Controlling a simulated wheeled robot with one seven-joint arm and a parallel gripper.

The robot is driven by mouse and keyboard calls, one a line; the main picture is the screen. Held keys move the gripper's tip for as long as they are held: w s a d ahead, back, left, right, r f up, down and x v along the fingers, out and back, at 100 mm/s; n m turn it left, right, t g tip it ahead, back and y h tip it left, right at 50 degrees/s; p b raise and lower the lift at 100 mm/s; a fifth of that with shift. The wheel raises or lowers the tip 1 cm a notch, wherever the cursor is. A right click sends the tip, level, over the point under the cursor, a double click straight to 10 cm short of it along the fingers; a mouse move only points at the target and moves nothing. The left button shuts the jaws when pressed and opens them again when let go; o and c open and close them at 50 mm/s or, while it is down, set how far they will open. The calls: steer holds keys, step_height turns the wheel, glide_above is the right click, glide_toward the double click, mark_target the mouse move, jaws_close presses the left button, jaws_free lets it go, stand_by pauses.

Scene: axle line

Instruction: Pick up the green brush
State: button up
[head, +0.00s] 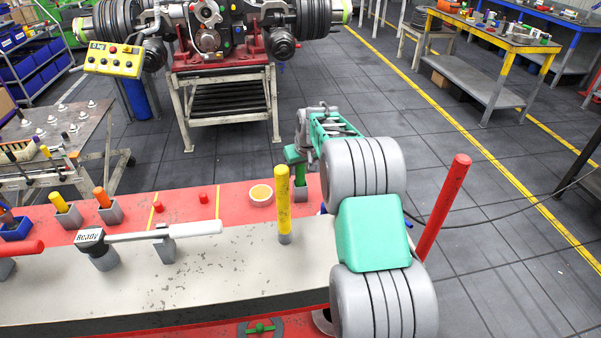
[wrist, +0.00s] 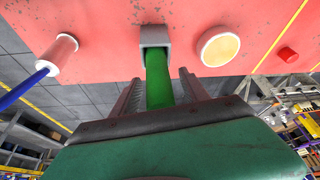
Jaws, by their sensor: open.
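The green brush (wrist: 158,82) stands in a grey square holder (wrist: 154,36) on the red top; its lower end is hidden in the holder. In the head view the green brush (head: 295,155) shows just below my gripper, partly hidden by it. My gripper (wrist: 160,88) is open, with one finger on each side of the green handle. A gap shows between the handle and each finger, so the brush is not gripped. In the head view my gripper (head: 303,128) is at the far edge of the red top.
A round tan-topped cup (head: 261,194) and a yellow post (head: 283,200) stand left of the brush. Open floor lies beyond.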

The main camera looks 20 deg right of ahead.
jaws_close()
stand_by(0.5)
steer(key=shift+r, duration=0.1)
